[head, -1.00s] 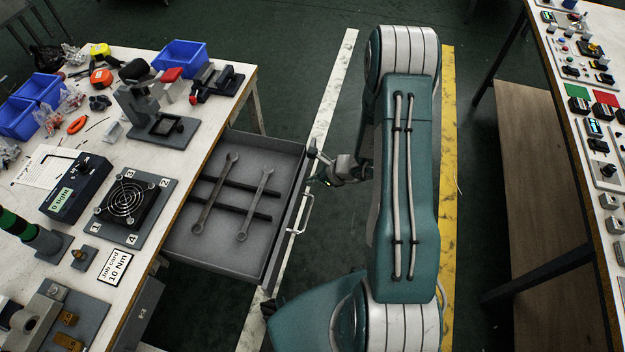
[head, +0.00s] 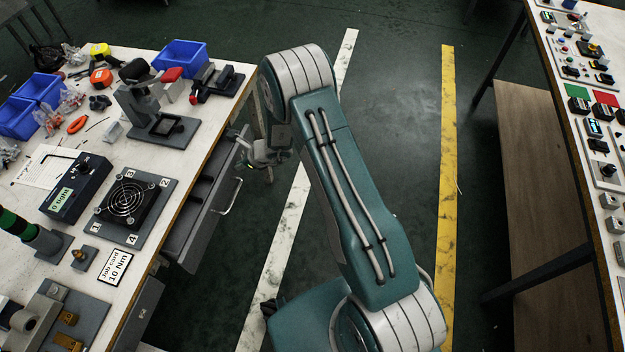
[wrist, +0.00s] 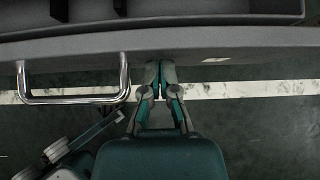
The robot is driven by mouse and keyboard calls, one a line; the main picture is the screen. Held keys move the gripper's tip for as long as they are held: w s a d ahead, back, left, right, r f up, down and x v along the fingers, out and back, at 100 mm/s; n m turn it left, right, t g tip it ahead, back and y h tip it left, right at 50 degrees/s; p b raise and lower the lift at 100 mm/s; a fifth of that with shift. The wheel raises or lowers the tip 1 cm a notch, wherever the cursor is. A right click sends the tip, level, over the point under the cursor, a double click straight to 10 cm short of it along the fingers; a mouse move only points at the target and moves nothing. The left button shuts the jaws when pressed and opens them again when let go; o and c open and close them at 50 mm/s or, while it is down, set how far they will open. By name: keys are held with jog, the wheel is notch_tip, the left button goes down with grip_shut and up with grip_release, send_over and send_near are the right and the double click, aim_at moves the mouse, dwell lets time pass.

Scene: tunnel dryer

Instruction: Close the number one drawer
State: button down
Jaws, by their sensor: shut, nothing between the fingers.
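The grey drawer (head: 181,236) under the left workbench is mostly pushed in; only a narrow strip of its inside shows past the bench edge. Its silver bar handle (head: 236,184) is on the front panel and also shows at the left in the wrist view (wrist: 75,98). My gripper (wrist: 160,66) is shut and empty, with its fingertips at the front panel, right of the handle; contact looks likely but is not certain. In the head view my gripper (head: 246,166) is at the far part of the drawer front, partly hidden by my arm.
The workbench (head: 212,130) carries a fan fixture (head: 127,203), a torque tester (head: 75,187) and blue bins (head: 180,55). Another bench (head: 575,140) stands at the right. The floor between, with white and yellow lines, is clear.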

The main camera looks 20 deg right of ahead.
aim_at(219, 159)
jog(key=w+a, duration=0.2)
jog(key=a, duration=0.1)
jog(key=w+a, duration=0.1)
jog(key=a, duration=0.1)
jog(key=shift+w+a, duration=0.1)
jog(key=shift+w, duration=0.25)
jog(key=shift+w+a, duration=0.15)
jog(key=shift+w, duration=0.05)
jog(key=shift+w+r, duration=0.1)
jog(key=shift+r, duration=0.05)
